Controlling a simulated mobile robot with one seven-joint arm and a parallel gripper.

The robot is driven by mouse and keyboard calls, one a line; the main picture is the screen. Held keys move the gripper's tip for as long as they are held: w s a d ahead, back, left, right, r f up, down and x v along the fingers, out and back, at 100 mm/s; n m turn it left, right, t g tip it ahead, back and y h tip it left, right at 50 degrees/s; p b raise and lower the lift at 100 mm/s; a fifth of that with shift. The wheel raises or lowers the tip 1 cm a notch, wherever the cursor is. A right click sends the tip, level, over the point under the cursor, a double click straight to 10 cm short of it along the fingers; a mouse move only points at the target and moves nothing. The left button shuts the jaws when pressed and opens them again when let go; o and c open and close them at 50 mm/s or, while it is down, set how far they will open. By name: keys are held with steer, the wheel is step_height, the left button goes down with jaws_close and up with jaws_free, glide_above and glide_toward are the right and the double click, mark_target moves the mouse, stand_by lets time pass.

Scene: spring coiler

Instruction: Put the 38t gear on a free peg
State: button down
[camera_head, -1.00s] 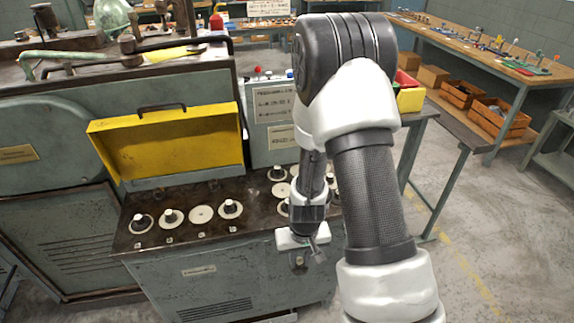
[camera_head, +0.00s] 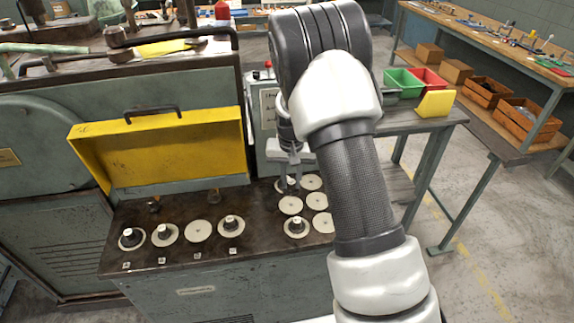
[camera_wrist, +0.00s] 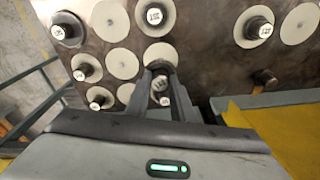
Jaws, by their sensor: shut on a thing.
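My gripper (camera_head: 288,188) points down at the back left of the right-hand group of pale discs. In the wrist view my gripper (camera_wrist: 164,90) is shut around a small dark-hubbed gear with a white label (camera_wrist: 162,84); its tooth count is too small to read. It sits over or close to a pale disc (camera_wrist: 160,54), and I cannot tell whether it is lifted. Two slim brownish pegs, one left (camera_head: 153,205) and one right (camera_head: 213,195), stand bare below the yellow cover. The right one also shows in the wrist view (camera_wrist: 265,77).
Other dark-hubbed gears stand on discs: front left (camera_head: 131,238), beside it (camera_head: 165,234), front middle (camera_head: 233,223) and right (camera_head: 296,226). Several discs are empty, such as one in the front row (camera_head: 198,231). The raised yellow cover (camera_head: 160,150) stands behind the pegs.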

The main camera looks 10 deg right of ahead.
steer(key=shift+w, duration=0.3)
steer(key=shift+s+f+b, duration=0.2)
steer(key=shift+f+b, duration=0.3)
steer(key=shift+f, duration=0.2)
steer(key=shift+f+b, duration=1.45)
steer(key=shift+f, duration=0.9)
steer(key=shift+f+b, duration=0.5)
steer(key=c, duration=1.5)
jaws_free()
steer(key=shift+o, duration=0.2)
